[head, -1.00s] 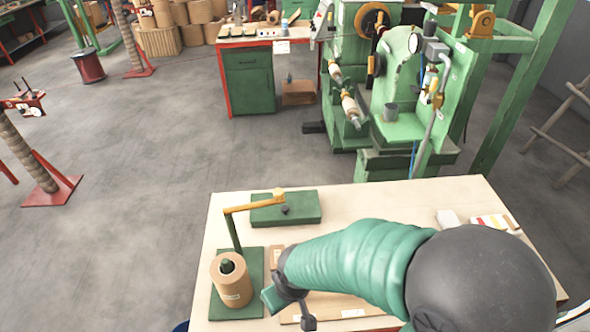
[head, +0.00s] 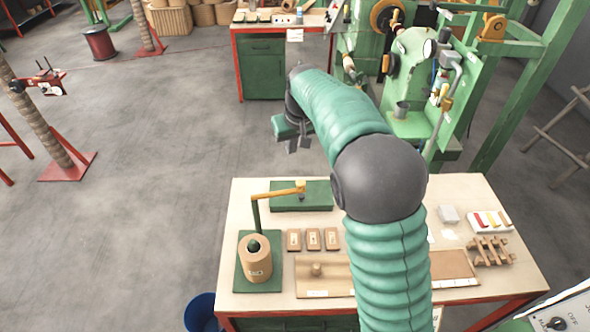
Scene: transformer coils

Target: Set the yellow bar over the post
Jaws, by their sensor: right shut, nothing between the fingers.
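The yellow bar (head: 278,193) rests at its left end on top of a thin green upright (head: 256,214). It reaches right and slightly back, over a flat green block (head: 318,196). Its thicker far end is near a small grey knob; I cannot tell whether they touch. The upright stands on a green base (head: 244,282) with a tan coil (head: 256,262). A dark green post (head: 254,246) shows in the coil's top, and the bar is not over it. My right gripper (head: 294,146) is shut and empty, raised well clear of the bar. My left gripper is out of view.
Three small tan blocks (head: 313,240) and a tan board (head: 322,284) lie right of the coil, the board partly behind my right arm. A wooden rack (head: 490,250) and coloured strips (head: 490,222) are at the table's right. A green machine (head: 415,90) stands behind.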

